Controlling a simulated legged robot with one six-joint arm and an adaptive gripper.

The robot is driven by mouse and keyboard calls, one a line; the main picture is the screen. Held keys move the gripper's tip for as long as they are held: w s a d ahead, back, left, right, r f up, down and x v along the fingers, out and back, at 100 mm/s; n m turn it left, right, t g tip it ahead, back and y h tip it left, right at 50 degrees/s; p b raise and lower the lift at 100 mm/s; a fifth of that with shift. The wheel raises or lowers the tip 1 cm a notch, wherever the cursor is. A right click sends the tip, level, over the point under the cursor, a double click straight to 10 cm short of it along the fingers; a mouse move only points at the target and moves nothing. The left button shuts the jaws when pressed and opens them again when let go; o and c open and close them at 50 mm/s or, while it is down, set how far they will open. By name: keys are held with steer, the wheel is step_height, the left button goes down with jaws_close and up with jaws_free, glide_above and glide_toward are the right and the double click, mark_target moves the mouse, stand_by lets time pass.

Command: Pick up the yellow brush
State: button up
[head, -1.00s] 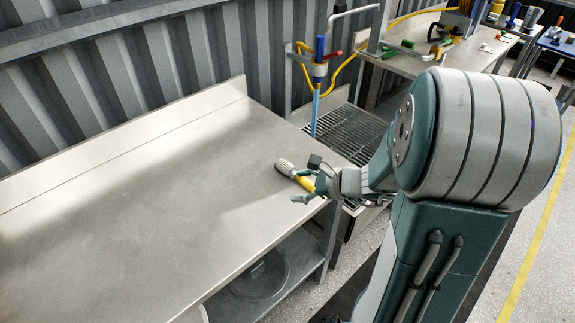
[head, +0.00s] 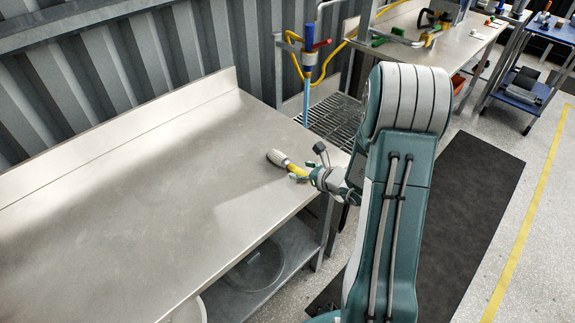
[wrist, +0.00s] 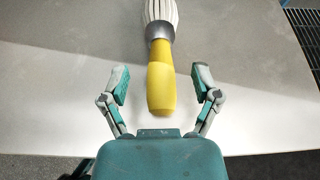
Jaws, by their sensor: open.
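The yellow brush (head: 296,169) lies on the steel table (head: 150,200) near its right end. In the wrist view, the brush (wrist: 161,85) has a yellow handle pointing toward my gripper, a grey collar and pale bristles at the far end. My gripper (wrist: 161,85) is open, with one finger on each side of the handle's end and clear gaps on both sides. In the head view my gripper (head: 300,168) is at the table's right edge by the handle. I cannot tell its exact height over the table.
A grated drain (head: 335,122) with a blue and yellow hose fitting (head: 308,60) is beyond the table's right end. A corrugated wall (head: 130,60) runs behind. A lower shelf (head: 260,275) holds a round basin. The tabletop left of the brush is clear.

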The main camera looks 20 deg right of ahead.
mark_target(296, 167)
steer(key=shift+x, duration=1.4)
steer(key=shift+f, duration=0.1)
jaws_close()
step_height(296, 167, up, 3)
steer(key=shift+r, duration=0.2)
steer(key=s+d+r, duration=0.6)
steer(key=d+r, duration=0.3)
steer(key=d, duration=0.3)
steer(key=shift+d+r, duration=0.3)
steer(key=shift+d, duration=0.1)
